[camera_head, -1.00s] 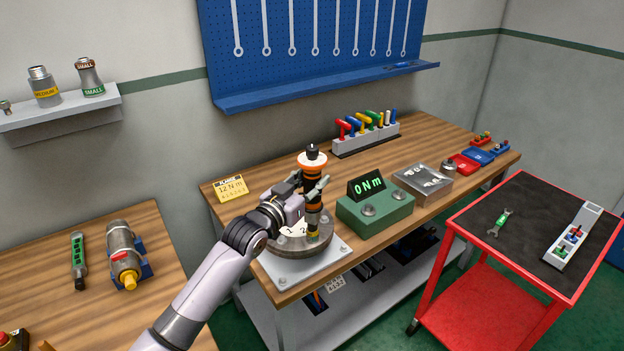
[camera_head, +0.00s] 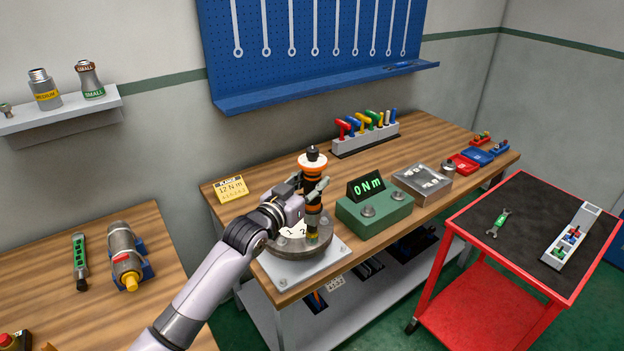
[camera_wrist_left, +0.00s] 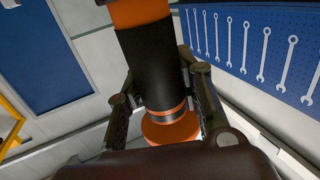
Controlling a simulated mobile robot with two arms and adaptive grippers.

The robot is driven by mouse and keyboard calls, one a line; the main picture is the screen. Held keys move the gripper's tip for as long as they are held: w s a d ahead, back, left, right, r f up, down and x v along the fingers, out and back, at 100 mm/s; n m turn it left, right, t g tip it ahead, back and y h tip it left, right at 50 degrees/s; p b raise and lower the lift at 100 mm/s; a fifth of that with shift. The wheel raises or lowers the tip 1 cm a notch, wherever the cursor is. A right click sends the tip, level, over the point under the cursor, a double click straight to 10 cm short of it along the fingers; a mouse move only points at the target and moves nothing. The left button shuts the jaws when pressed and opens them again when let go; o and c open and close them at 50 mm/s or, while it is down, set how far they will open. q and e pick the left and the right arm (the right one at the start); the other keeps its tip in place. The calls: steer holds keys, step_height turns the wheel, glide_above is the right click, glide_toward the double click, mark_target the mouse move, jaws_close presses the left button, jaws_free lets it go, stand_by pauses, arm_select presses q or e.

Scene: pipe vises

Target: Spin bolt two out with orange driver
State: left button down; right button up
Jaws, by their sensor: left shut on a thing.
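My left gripper (camera_head: 313,193) is shut on the orange driver (camera_head: 312,172), a black and orange tool with a pale cap and black knob on top. The driver stands upright over the round grey flange (camera_head: 288,248), with its lower end at the flange's right side near a yellow-marked spot. That end covers the bolt under it, so I cannot tell whether they are engaged. Numbers 1 and 2 show on the flange's white centre. In the left wrist view the driver's black grip (camera_wrist_left: 150,65) lies between the two fingers. My right gripper is not in view.
A green torque display (camera_head: 374,204) reading 0 Nm stands close right of the flange. A yellow 12 Nm card (camera_head: 232,189) lies left. A rack of coloured-handled tools (camera_head: 366,136) stands behind. A metal tray (camera_head: 422,184) sits further right, and a red cart (camera_head: 530,235) stands beyond.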

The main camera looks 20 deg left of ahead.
mark_target(304, 170)
arm_select(q)
steer(key=shift+r+p, duration=1.5)
steer(key=shift+r, duration=0.9)
